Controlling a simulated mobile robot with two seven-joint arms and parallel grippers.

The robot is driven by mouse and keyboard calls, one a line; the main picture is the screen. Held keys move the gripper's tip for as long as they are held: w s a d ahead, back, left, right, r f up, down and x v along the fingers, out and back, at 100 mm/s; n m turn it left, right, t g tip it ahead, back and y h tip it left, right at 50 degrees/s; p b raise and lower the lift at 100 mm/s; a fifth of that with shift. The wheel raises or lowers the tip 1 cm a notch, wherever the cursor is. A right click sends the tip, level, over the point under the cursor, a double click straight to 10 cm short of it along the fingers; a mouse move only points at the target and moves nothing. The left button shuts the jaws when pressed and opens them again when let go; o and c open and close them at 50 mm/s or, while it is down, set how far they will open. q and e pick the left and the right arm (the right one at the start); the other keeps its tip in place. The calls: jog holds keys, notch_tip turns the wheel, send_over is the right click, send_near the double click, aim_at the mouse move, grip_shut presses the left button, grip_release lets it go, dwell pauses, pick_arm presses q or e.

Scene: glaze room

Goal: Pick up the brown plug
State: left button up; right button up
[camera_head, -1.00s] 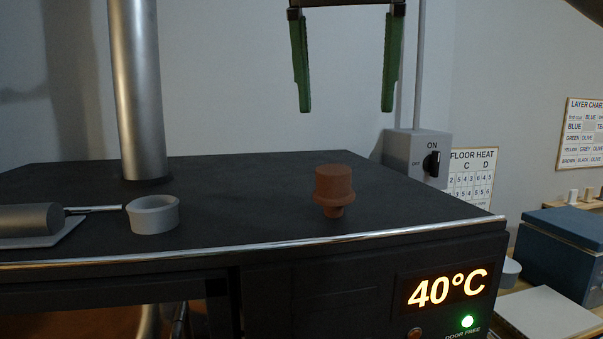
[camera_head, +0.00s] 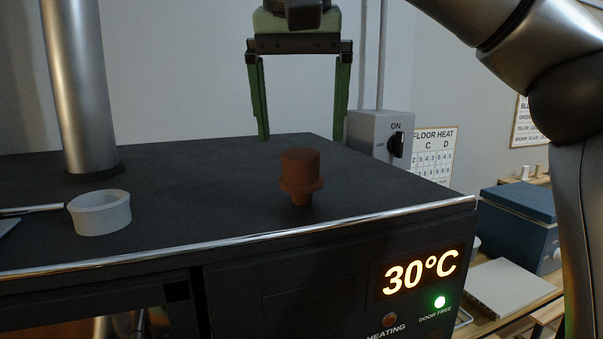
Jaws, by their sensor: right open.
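The brown plug (camera_head: 301,173) stands upright on the dark kiln top (camera_head: 220,205), near its front edge and right of the middle. It has a wide upper body, a flange and a narrow lower stem. My right gripper (camera_head: 301,138) is open and empty, with two green fingers pointing down. It is above and behind the plug in the picture, and its fingertips are apart from the plug. My left gripper is not in view.
A white ring-shaped cup (camera_head: 100,212) stands on the kiln top at left, near a metal pipe (camera_head: 80,90). A grey switch box (camera_head: 380,133) is right of my gripper. The front panel display (camera_head: 420,273) reads 30°C. A blue box (camera_head: 520,215) stands at right.

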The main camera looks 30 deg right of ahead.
aim_at(301, 153)
jog(key=shift+x, duration=2.65)
grip_shut()
jog(key=shift+r, duration=0.15)
jog(key=shift+r, duration=4.9)
